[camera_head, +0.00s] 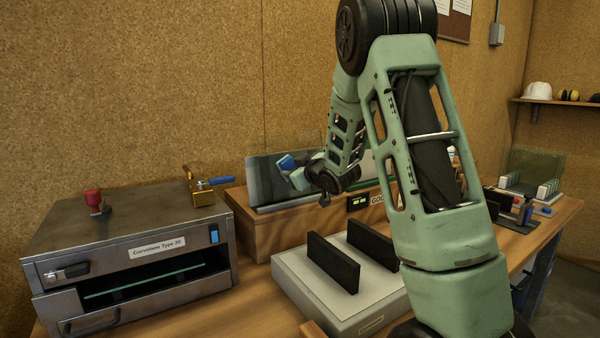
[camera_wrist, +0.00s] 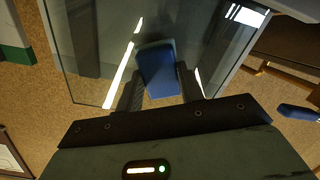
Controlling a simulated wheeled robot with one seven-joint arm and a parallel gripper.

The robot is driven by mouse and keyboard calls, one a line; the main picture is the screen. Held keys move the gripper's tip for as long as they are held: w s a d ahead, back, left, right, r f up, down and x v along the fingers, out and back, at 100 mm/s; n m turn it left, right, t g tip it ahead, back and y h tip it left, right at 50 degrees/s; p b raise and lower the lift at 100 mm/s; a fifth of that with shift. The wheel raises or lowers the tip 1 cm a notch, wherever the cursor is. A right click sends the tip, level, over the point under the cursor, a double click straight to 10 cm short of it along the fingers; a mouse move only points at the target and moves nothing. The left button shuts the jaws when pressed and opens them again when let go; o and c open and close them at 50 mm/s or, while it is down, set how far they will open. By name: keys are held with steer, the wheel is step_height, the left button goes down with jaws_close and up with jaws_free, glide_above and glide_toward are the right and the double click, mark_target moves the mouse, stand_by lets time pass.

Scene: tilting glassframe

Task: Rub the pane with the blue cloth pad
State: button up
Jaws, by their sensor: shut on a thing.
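The blue cloth pad (camera_wrist: 158,72) is between the two fingers of my gripper (camera_wrist: 160,92) in the wrist view. My gripper is shut on it. In the head view the pad (camera_head: 287,163) shows as a small blue patch in front of the pane, at the end of my arm. The glass pane (camera_head: 265,180) leans tilted on a wooden stand, and its right part is hidden behind my arm. In the wrist view the pane (camera_wrist: 95,40) fills the upper middle, with bright reflections. I cannot tell whether the pad touches the glass.
A metal curing oven (camera_head: 130,250) stands at the left, with a brass clamp (camera_head: 204,190) near its back. A grey block with two black uprights (camera_head: 333,262) sits in front of the wooden stand (camera_head: 270,232). A rack with a pane (camera_head: 533,172) stands at the far right.

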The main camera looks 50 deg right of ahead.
mark_target(273, 167)
steer(key=shift+w+a+b, duration=0.2)
steer(key=shift+a+b, duration=0.1)
steer(key=shift+a, duration=0.4)
steer(key=shift+w+a+b, duration=0.25)
steer(key=shift+a, duration=0.4)
steer(key=shift+w+a+b, duration=0.2)
steer(key=shift+a+b, duration=0.1)
steer(key=shift+a, duration=0.4)
steer(key=shift+r, duration=0.45)
steer(key=s+d+p, duration=0.2)
steer(key=d, duration=0.9)
steer(key=shift+s+d, duration=0.35)
steer(key=shift+s, duration=0.05)
steer(key=shift+a, duration=0.1)
steer(key=shift+w+a+f+b, duration=0.1)
steer(key=shift+w+a+b, duration=0.35)
steer(key=shift+a, duration=0.8)
steer(key=shift+w+a+r+b, duration=0.15)
steer(key=shift+a+b, duration=0.5)
steer(key=shift+a, duration=0.65)
steer(key=shift+w+a+f+b, duration=0.15)
steer(key=shift+w+a+b, duration=0.3)
steer(key=shift+a, duration=0.8)
steer(key=shift+w+a+b, duration=0.25)
steer(key=shift+a+b, duration=0.3)
steer(key=shift+a, duration=0.45)
steer(key=shift+w+a+b, duration=0.2)
steer(key=shift+a+b, duration=0.3)
steer(key=shift+a, duration=0.45)
steer(key=shift+s+a, duration=0.1)
